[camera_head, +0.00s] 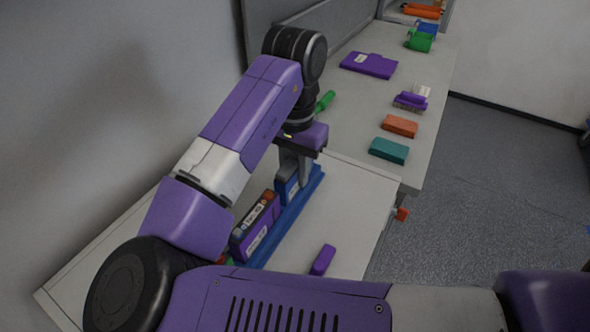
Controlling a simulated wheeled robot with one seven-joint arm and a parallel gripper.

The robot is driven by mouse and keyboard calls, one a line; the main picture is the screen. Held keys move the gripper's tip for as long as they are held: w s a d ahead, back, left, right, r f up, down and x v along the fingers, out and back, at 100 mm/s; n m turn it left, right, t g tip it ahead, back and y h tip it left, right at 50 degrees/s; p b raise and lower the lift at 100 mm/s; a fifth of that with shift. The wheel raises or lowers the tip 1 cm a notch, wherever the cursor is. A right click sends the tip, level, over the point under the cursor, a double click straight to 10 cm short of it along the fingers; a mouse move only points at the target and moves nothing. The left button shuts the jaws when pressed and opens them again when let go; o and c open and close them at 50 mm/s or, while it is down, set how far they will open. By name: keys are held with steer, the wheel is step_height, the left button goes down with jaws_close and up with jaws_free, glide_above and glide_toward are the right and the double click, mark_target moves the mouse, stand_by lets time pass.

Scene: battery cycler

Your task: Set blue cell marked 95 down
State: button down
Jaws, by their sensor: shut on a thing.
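My gripper (295,163) points down over the near table and is shut on a blue cell (284,188) with a pale label. The cell stands upright at the far end of a long blue rack (283,228). I cannot tell whether its bottom touches the rack, and its number is too small to read. A purple cell (258,225) with white labels stands beside it at the rack's nearer part. My arm hides part of the rack's near end.
A small purple block (322,260) lies right of the rack on the near table (352,195). A teal block (389,150), an orange block (399,126), a purple connector (410,101), a purple case (368,65) and a green tool (325,101) lie on the far bench.

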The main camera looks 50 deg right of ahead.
steer(key=c, duration=1.2)
jaws_free()
steer(key=shift+f, duration=0.1)
steer(key=shift+o, duration=0.2)
step_height(320, 180, up, 12)
steer(key=shift+r, duration=0.15)
